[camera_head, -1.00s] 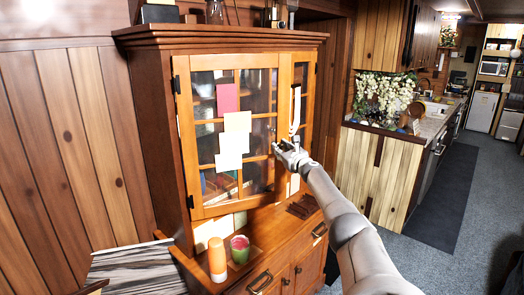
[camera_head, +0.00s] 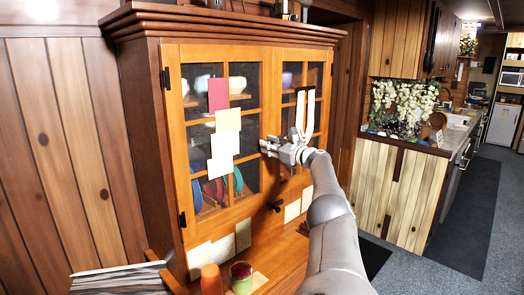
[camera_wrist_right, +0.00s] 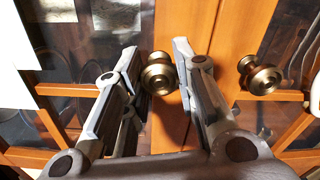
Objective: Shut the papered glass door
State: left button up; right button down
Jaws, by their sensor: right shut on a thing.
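The papered glass door (camera_head: 172,120) is the left door of the wooden cabinet, with red, cream and white sheets on its panes. It looks about flush with the right glass door (camera_head: 279,80). Its round brass knob (camera_wrist_right: 160,78) shows in the right wrist view. My right gripper (camera_head: 266,147) is at the door's right edge in the head view. My left gripper is not in view.
The right door's brass knob (camera_wrist_right: 262,78) is close beside my right gripper. An orange cylinder (camera_head: 211,280) and a red-and-green candle jar (camera_head: 241,278) stand on the cabinet ledge below. A counter with white flowers (camera_head: 402,105) stands to the right, with open floor beyond.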

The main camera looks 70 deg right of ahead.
aim_at(265, 117)
jog(key=shift+w+d, duration=0.15)
jog(key=shift+d, duration=0.05)
jog(key=shift+f, duration=0.1)
jog(key=c, duration=1.5)
grip_release()
jog(key=shift+a, duration=0.2)
jog(key=o, duration=0.4)
jog(key=shift+s+r, duration=0.2)
jog(key=shift+c, duration=0.2)
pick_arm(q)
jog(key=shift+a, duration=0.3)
pick_arm(e)
jog(key=shift+d+f, duration=0.1)
jog(key=shift+f, duration=0.05)
jog(key=shift+r, duration=0.25)
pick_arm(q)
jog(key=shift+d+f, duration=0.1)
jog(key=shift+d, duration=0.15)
pick_arm(e)
jog(key=shift+r, duration=4.6)
jog(key=shift+r, duration=0.15)
